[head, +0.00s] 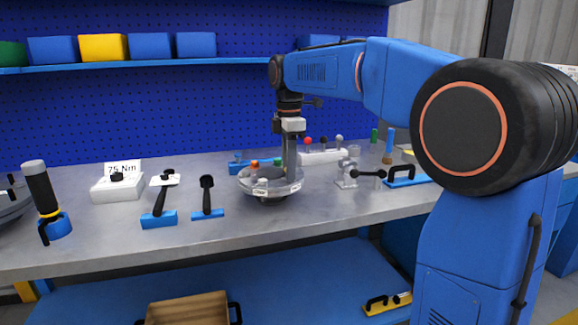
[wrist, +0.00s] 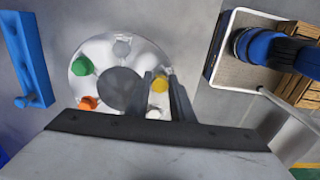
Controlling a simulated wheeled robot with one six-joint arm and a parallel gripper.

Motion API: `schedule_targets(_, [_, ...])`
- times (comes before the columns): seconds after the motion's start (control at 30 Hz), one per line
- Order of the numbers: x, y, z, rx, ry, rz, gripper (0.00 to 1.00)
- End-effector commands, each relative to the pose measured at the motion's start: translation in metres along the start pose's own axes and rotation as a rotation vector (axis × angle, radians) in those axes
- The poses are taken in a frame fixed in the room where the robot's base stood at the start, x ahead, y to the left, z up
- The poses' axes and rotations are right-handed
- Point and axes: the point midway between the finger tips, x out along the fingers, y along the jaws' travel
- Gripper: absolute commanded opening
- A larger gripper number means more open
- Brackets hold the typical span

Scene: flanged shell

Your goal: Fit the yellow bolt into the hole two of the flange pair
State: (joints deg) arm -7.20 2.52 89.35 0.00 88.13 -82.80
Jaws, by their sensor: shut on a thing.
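The flange pair (head: 285,187) is a round grey metal ring on the bench. In the wrist view the ring (wrist: 104,48) has a dark round centre. A green bolt (wrist: 82,66) is at its left, an orange bolt (wrist: 90,103) at its lower left and a white-headed bolt (wrist: 154,113) at its lower right. The hole at its top (wrist: 121,48) looks empty. My gripper (wrist: 161,82) is shut on the yellow bolt (wrist: 160,85), over the ring's right side. I cannot tell how deep the bolt sits. In the head view my gripper (head: 289,165) points straight down and hides the yellow bolt.
A white rack (head: 320,157) with red, black and white knobs stands behind the flange. A grey clamp-like fixture (head: 347,175) is to its right. Black-handled tools (head: 207,195) on blue stands and a white box marked 75 Nm (head: 118,188) are to the left. The front bench edge is clear.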

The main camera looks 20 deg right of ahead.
Motion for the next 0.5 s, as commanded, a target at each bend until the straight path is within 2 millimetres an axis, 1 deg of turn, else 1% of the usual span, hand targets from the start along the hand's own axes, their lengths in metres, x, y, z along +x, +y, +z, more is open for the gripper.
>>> schedule_targets(0.43, [0.0087,-0.0002,0.0,0.0,0.0,0.0,0.0])
schedule_targets(0.47, [0.0084,-0.0002,0.0,0.0,0.0,0.0,0.28])
schedule_targets(0.5, [0.0084,-0.0002,0.0,0.0,0.0,0.0,0.38])
